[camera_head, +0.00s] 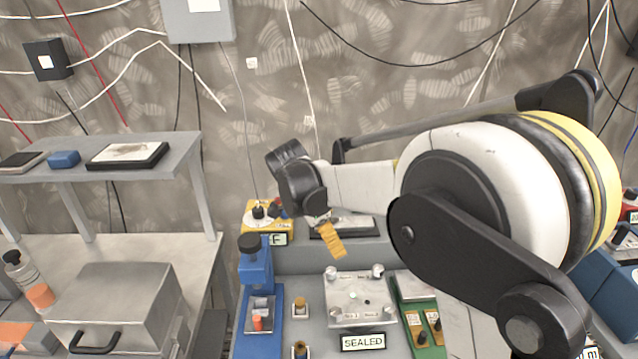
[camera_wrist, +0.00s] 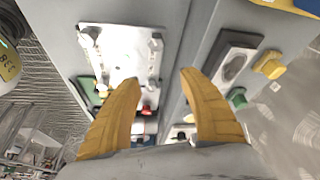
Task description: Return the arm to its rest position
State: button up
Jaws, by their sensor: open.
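My arm stretches from the right across the head view, folded at a large white and black joint. My gripper (camera_head: 331,240) hangs over the back of the grey workbench, its yellow fingers pointing down. In the wrist view my gripper (camera_wrist: 160,95) shows two yellow ribbed fingers spread wide apart with nothing held between them. A silver plate (camera_head: 361,297) with corner knobs lies below and to the right of the fingers; it also shows in the wrist view (camera_wrist: 120,55). The fingers appear apart from it. My arm hides part of the bench's right side.
A blue press-like device (camera_head: 255,275) and a yellow box (camera_head: 262,222) with a knob stand left of the plate. A "SEALED" label (camera_head: 363,342) sits in front. A green panel (camera_head: 418,318) lies right. A steel case (camera_head: 125,300) and shelf (camera_head: 110,160) are left. The wall behind carries cables.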

jog(key=s+d+r+n+t+y, duration=0.25)
jog(key=s+d+r+n, duration=0.55)
jog(key=s, duration=0.4)
jog(key=s+d+f+n+t+y, duration=0.1)
jog(key=s+d+n, duration=0.1)
jog(key=s, duration=0.4)
jog(key=s+d+f+n+t, duration=0.1)
jog(key=s+d+n+t, duration=0.1)
jog(key=s+n, duration=0.2)
jog(key=s, duration=0.3)
jog(key=shift+d+n+y, duration=0.2)
jog(key=shift+n+y, duration=0.1)
jog(key=shift+y, duration=0.05)
jog(key=shift+t, duration=0.25)
dwell(1.1)
